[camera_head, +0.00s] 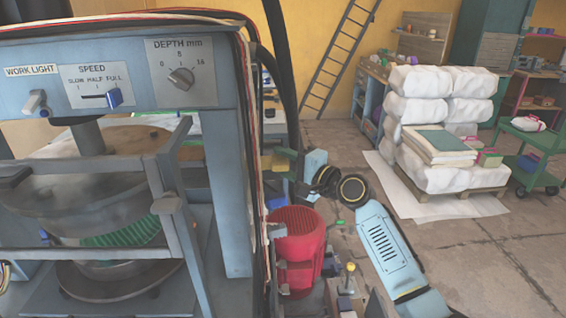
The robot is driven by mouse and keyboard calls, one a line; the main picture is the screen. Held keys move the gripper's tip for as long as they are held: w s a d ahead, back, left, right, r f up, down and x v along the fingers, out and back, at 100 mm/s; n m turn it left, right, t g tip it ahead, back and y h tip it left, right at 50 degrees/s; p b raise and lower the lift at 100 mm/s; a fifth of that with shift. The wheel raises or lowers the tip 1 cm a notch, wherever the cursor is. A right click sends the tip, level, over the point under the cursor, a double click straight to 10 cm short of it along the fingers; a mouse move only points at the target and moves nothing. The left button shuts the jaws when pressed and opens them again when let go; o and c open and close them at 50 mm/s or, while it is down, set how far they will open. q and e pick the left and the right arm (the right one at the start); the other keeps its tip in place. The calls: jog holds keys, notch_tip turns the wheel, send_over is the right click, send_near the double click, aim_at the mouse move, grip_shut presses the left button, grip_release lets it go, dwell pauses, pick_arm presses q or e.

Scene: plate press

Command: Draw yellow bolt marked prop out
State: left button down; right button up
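A small bolt with a yellow knob (350,267) stands upright at the lower middle, right of the red motor-like housing. Any marking on it is too small to read, so I cannot tell whether it is the one marked prop. My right arm comes in from the lower right, and its gripper (300,186) is above and left of the yellow knob, near the press's right side and apart from the knob. Its fingers are small and dark against the clutter, so their opening is unclear. My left gripper is not in view.
The blue-grey press frame (228,190) with its control panel (130,75) and guard bars fills the left. Wrapped white sacks (430,110) on a pallet and a green cart (530,150) stand behind. Floor at right is clear.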

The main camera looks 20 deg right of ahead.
jog(key=v, duration=1.3)
